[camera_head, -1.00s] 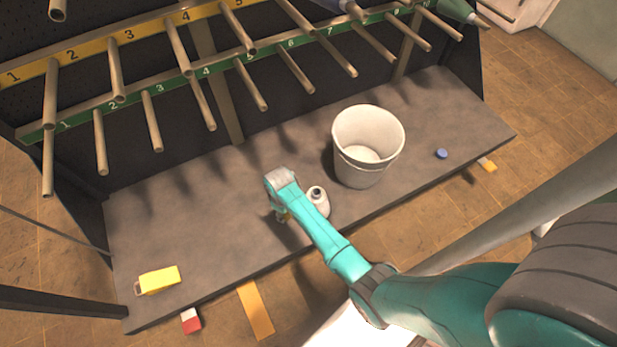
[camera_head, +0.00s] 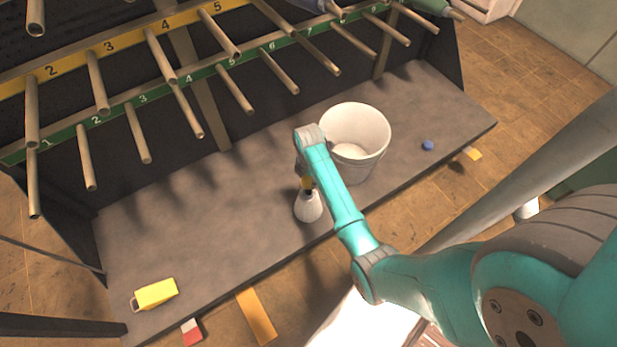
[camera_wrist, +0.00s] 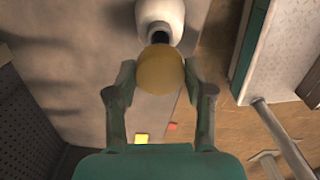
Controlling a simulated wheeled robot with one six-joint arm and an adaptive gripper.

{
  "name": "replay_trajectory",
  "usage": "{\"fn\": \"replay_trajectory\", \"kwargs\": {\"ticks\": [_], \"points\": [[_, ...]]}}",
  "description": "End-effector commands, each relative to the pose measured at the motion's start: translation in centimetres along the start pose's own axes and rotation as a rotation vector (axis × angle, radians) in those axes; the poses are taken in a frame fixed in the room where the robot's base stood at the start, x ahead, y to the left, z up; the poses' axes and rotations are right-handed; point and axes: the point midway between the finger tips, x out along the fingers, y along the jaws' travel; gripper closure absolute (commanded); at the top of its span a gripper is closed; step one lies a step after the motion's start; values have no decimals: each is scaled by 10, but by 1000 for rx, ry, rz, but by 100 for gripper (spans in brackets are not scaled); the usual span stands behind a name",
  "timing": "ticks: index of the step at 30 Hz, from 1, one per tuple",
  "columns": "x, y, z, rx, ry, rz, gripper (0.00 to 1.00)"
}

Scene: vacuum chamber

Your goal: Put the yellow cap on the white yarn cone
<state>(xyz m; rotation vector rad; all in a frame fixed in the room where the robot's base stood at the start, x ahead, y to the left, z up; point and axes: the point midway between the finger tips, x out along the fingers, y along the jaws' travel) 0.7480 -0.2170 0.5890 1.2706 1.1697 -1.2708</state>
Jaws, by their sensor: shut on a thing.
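The yellow cap (camera_wrist: 161,70) is held between the two fingers of my gripper (camera_wrist: 161,84), shut on its sides. The white yarn cone (camera_head: 308,207) stands upright on the grey shelf top, left of the bucket. In the head view the cap (camera_head: 307,183) shows just above the cone's narrow top, with my gripper over it. In the wrist view the cone (camera_wrist: 160,14) is just beyond the cap, with its dark opening partly hidden by the cap. I cannot tell whether cap and cone touch.
A white bucket (camera_head: 367,164) stands close behind and right of my gripper. A blue cap (camera_head: 428,145) lies to the right. A yellow block-like object (camera_head: 155,293) lies at the left front. Pegs (camera_head: 233,88) jut out above the shelf's back. The middle left of the shelf top (camera_head: 210,220) is clear.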

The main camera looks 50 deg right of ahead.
Motion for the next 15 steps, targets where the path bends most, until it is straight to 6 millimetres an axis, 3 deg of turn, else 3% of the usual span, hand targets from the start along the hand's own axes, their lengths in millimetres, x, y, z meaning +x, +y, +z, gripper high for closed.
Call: {"fn": "replay_trajectory", "kwargs": {"ticks": [15], "points": [[8,0,0,-3,0,0,66]]}}
